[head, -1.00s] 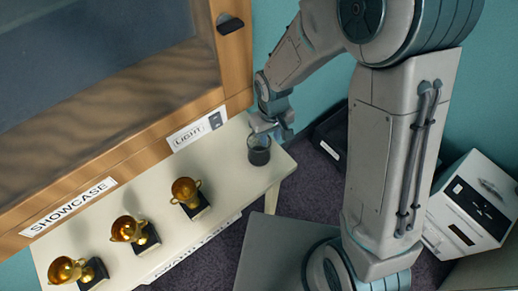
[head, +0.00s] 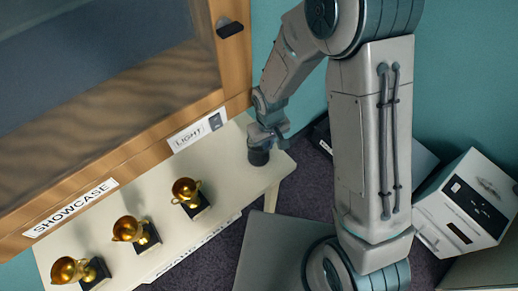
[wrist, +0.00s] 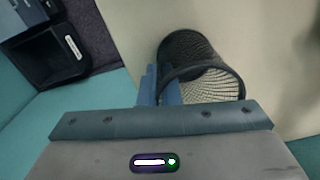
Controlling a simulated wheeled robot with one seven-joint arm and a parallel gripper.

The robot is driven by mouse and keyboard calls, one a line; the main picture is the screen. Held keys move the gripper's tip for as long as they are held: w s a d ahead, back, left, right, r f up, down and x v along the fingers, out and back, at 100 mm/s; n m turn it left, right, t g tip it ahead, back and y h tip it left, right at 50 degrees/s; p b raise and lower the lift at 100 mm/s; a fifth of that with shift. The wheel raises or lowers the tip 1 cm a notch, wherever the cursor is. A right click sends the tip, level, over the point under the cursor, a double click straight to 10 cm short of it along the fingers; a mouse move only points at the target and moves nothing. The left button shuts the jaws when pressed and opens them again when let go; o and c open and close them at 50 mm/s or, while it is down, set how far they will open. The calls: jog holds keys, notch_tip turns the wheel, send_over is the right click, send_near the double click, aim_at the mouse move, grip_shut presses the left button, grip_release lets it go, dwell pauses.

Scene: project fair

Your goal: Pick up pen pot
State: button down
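The pen pot (head: 259,158) is a small dark mesh cup at the right end of the cream table. In the wrist view the pen pot (wrist: 188,47) shows its black mesh side and round rim, with a pale mesh interior. My gripper (head: 268,138) is low over the pot in the head view and hides part of its top. In the wrist view the blue fingers of my gripper (wrist: 160,84) are close together at the left part of the rim, overlapping it. Whether they grip the wall cannot be told.
A white box (head: 468,205) is on the floor at right.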

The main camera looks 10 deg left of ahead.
jog(key=shift+r, duration=0.1)
jog(key=shift+r, duration=0.5)
jog(key=r, duration=0.1)
jog(key=r+b, duration=0.1)
jog(key=r, duration=0.1)
jog(key=shift+s+d+r, duration=0.1)
jog(key=shift+s+d, duration=0.05)
jog(key=shift+s, duration=0.05)
jog(key=s+d+r+b, duration=0.1)
jog(key=s+d+r, duration=0.4)
jog(key=s, duration=0.4)
jog(key=shift+s+d+r, duration=0.35)
jog(key=shift+r, duration=0.45)
